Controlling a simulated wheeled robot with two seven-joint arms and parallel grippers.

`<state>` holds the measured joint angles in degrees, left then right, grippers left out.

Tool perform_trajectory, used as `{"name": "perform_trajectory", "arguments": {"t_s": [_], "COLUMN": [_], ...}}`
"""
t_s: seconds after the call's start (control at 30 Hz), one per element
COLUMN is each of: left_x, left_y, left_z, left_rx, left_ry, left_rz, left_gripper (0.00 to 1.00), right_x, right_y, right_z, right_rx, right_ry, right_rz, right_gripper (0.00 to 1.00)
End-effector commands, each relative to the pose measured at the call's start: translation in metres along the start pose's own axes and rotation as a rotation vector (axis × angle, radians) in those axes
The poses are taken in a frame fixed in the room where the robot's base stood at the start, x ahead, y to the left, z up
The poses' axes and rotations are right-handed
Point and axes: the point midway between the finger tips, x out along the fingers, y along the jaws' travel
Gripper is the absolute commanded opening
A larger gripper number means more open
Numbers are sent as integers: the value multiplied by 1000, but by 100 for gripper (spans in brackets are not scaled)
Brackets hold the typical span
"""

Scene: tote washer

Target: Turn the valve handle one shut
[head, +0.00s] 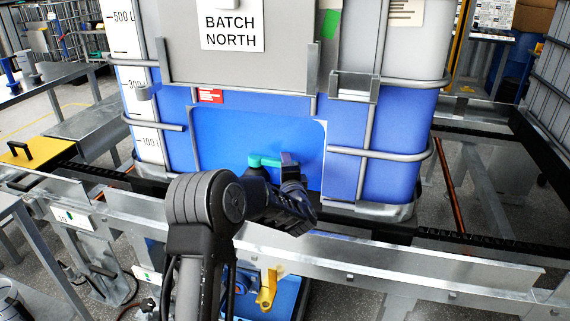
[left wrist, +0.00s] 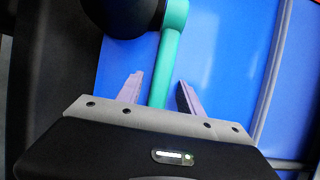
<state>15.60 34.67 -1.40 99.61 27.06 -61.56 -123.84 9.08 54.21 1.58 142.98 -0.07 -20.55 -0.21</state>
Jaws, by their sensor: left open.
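The valve handle (head: 264,160) is a teal lever on the front of the blue tank labelled BATCH NORTH (head: 232,22). It lies roughly level in the head view. In the left wrist view the teal handle (left wrist: 166,60) runs down from beside a black round valve part (left wrist: 124,14) into the space between my fingers. My left gripper (left wrist: 158,88) is open, with one finger on each side of the handle and a visible gap to each. In the head view my left gripper (head: 290,166) is at the handle's right end, partly hidden by its own wrist. My right gripper is not in view.
A grey metal rail (head: 420,258) runs across in front of the tank, below my arm. A yellow valve part (head: 267,290) hangs below it. Tubular cage bars (head: 380,155) wrap the tank. A yellow plate with a black handle (head: 32,150) is at the left.

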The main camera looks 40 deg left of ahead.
Motion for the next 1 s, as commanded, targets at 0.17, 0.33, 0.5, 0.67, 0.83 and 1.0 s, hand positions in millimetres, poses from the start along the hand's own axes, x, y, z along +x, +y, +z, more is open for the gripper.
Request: {"name": "perform_trajectory", "arguments": {"t_s": [0.17,0.33,0.5,0.67,0.83,1.0], "left_x": [-1,-15,-42,-67,-78,-78], "left_y": [0,0,0,0,0,0], "left_z": [0,-1,-1,-1,0,0], "left_rx": [0,0,0,0,0,0], "left_ry": [1,2,3,3,0,0], "left_rz": [1,1,2,2,0,0], "left_gripper": [44,44,44,44,44,44], "right_x": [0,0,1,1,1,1], "right_y": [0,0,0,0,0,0], "right_z": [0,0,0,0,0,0], "right_rx": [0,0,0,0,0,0], "right_ry": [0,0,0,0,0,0], "right_rz": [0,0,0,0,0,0], "right_gripper": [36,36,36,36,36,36]}}
